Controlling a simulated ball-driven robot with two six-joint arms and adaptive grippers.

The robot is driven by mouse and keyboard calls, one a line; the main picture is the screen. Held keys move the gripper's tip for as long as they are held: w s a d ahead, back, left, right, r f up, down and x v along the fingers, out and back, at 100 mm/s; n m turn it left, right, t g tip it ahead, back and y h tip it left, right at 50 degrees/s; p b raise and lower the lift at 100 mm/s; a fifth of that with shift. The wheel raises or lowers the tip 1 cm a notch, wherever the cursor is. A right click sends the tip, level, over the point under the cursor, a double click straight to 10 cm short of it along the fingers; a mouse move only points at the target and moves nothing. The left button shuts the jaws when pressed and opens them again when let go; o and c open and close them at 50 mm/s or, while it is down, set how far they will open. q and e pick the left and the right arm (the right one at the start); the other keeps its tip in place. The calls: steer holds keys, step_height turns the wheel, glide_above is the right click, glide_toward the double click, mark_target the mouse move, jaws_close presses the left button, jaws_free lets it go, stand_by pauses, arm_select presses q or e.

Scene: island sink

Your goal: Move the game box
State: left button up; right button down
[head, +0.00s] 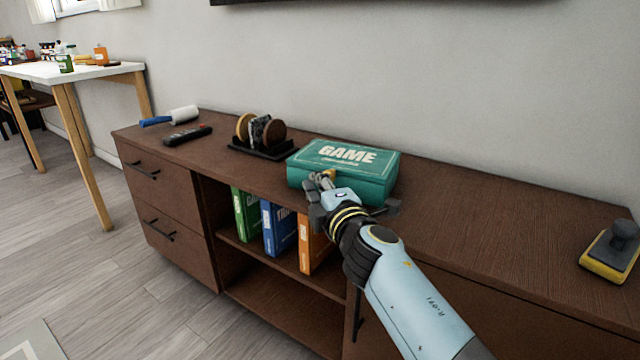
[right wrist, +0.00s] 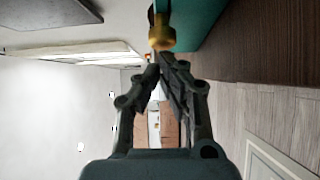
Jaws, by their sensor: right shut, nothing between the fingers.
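The green game box (head: 345,160) lies flat on the brown cabinet top, lid shut, with "GAME" in white on it. My right gripper (head: 320,182) is at the front face of the box, shut and empty. In the right wrist view the fingertips (right wrist: 163,68) are close together, just short of a gold clasp (right wrist: 161,34) on the box's green side (right wrist: 203,18). I cannot tell whether they touch it. My right forearm and gripper hide part of the box's front lower edge. My left gripper is not in view.
Left of the box on the cabinet (head: 480,208) stand a dark coaster holder (head: 262,150), a remote (head: 187,135) and a lint roller (head: 172,116). A yellow-grey sponge tool (head: 611,250) sits far right. The cabinet top between box and tool is clear. Books (head: 280,228) stand on the shelf below.

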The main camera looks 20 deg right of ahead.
steer(key=shift+w, duration=0.1)
steer(key=shift+w+d, duration=1.1)
steer(key=shift+w, duration=0.05)
steer(key=shift+d, duration=0.1)
